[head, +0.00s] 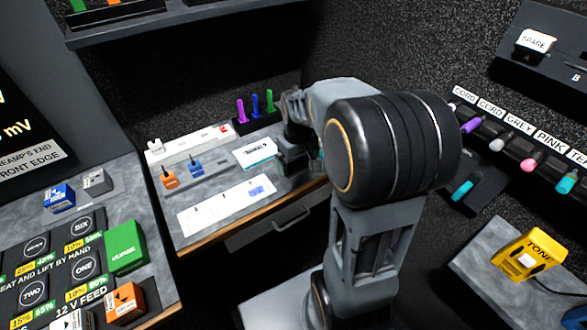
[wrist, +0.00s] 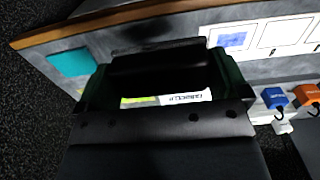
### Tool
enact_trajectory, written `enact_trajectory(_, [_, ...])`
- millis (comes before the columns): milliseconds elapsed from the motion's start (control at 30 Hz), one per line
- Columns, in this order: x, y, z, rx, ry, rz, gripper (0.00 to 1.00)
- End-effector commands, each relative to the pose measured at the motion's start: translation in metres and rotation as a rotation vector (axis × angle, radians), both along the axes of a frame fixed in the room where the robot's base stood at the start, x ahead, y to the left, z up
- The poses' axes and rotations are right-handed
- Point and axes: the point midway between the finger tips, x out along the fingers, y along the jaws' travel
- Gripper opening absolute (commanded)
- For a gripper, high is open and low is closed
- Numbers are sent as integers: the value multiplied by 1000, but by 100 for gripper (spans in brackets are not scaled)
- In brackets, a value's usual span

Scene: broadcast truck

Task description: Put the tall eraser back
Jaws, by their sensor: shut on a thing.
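My gripper (wrist: 163,82) is low over the grey desk, with its fingers set wide apart. It is shut on a dark, block-like thing between the fingers, which I take to be the tall eraser (wrist: 160,72). In the head view my gripper (head: 292,150) is mostly hidden by my arm, and the held thing cannot be made out. A white lettered strip with a yellow-green end (wrist: 165,98) shows between the fingers; I cannot tell if it is on the held thing. A white lettered block with a teal edge (head: 255,152) is on the desk left of my gripper.
A teal patch (wrist: 70,62) lies beside my gripper. Blue (head: 195,166) and orange (head: 169,179) hooked blocks stand to the left. A white marked sheet (head: 227,204) lies near the desk's front edge. Purple, blue and green pens (head: 255,105) stand behind. Labelled markers hang at right.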

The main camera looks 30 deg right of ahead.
Motion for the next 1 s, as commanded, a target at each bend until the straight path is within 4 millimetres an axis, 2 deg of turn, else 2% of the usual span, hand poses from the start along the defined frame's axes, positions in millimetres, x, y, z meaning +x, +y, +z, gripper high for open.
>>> enact_trajectory(33, [11,-3,-9,1,6,-1,71])
enact_trajectory(133, [24,-7,-28,1,4,-1,71])
enact_trajectory(333, [43,-13,-49,0,1,-3,71])
enact_trajectory(633, [52,-16,-61,0,0,-4,71])
enact_trajectory(900, [53,-17,-92,1,2,-4,71])
enact_trajectory(1000, [53,-17,-93,0,0,-4,71])
